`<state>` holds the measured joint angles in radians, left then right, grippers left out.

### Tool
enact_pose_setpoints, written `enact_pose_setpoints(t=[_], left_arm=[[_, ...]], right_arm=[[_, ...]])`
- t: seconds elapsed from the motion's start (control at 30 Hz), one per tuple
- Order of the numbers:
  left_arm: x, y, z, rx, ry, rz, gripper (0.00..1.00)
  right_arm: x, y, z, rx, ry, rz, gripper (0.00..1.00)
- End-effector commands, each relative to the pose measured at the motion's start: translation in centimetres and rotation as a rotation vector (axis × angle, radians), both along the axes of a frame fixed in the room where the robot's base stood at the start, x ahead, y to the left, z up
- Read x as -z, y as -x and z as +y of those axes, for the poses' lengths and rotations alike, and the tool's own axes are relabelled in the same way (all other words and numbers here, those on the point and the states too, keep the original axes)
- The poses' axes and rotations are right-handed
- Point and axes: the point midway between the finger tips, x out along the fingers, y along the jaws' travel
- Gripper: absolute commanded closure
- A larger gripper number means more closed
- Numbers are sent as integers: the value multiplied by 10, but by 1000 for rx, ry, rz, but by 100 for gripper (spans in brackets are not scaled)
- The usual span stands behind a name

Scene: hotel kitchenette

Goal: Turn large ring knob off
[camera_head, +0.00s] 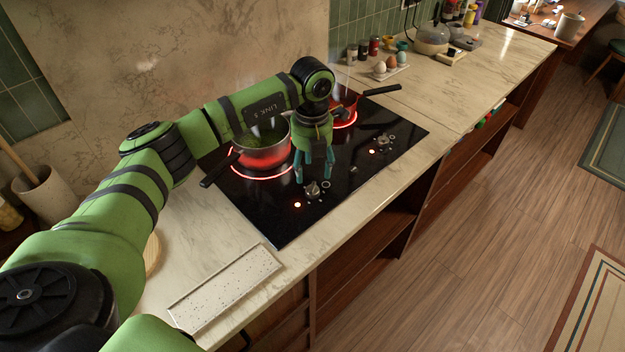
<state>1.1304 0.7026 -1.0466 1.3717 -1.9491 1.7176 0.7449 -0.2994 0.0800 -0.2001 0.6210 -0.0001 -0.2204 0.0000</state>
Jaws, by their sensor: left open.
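The black glass cooktop (279,222) has two glowing red rings. The nearer, larger-looking ring (262,176) is under a steel pot (262,155) with green contents. The farther ring (346,121) is under a red pan (343,107). A near knob (313,191) and a far knob (383,142) each have a lit red light beside them. No labels are readable. My left gripper (316,178) points down with its fingers apart, just above the near knob. I cannot tell whether it touches the knob. My right gripper is out of view.
The pot's dark handle (219,170) sticks out to the left and the pan's handle (382,90) to the right. A speckled board (226,288) lies at the counter's near edge. An egg tray (384,72) and jars stand at the back.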

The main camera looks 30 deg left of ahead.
Motion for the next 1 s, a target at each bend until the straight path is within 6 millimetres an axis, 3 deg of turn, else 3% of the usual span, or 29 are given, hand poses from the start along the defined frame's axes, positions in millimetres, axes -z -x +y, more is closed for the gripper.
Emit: enact_pose_setpoints(t=[0.4,0.77,0.87,0.9,0.93,1.0], left_arm=[[57,1,-1,2,3,6,42],[65,1,-1,4,4,2,42],[65,1,-2,4,4,2,78],[65,1,-2,4,4,2,94],[65,1,-2,4,4,2,99],[65,1,-2,4,4,2,99]], right_arm=[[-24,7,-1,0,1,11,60],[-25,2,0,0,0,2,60],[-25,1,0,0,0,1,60],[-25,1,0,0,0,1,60],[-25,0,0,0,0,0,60],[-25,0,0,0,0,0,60]])
